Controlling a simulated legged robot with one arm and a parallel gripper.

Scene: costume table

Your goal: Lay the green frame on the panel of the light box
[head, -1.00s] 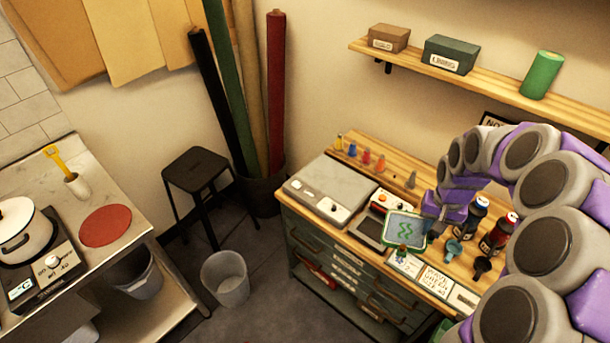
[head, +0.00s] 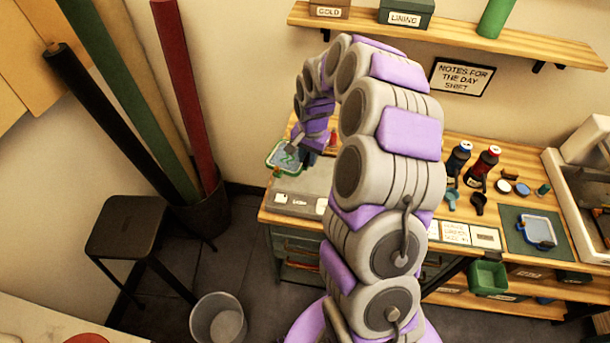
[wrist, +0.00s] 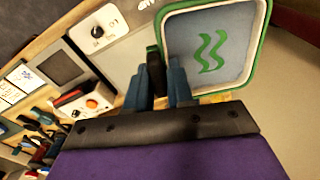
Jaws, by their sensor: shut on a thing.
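The green frame (head: 285,157) has a pale mesh with a green squiggle. It shows large in the wrist view (wrist: 235,65). My gripper (wrist: 166,80) is shut on its near edge; the exact contact is partly hidden by the fingers. In the head view my gripper (head: 308,148) holds the frame above the far left part of the workbench. The light box appears to be the flat grey box (head: 298,203) on the bench's left end, with a white control strip and knob (wrist: 97,30) in the wrist view. The frame is raised and tilted over it; the gap cannot be judged. My arm hides part of the box.
A device with an orange button (wrist: 91,103) is beside the box. Bottles (head: 483,165) stand to the right. A blue frame (head: 537,230) lies on a green mat. Fabric rolls (head: 185,95) and a stool (head: 125,228) stand left of the bench. A shelf (head: 450,32) is above.

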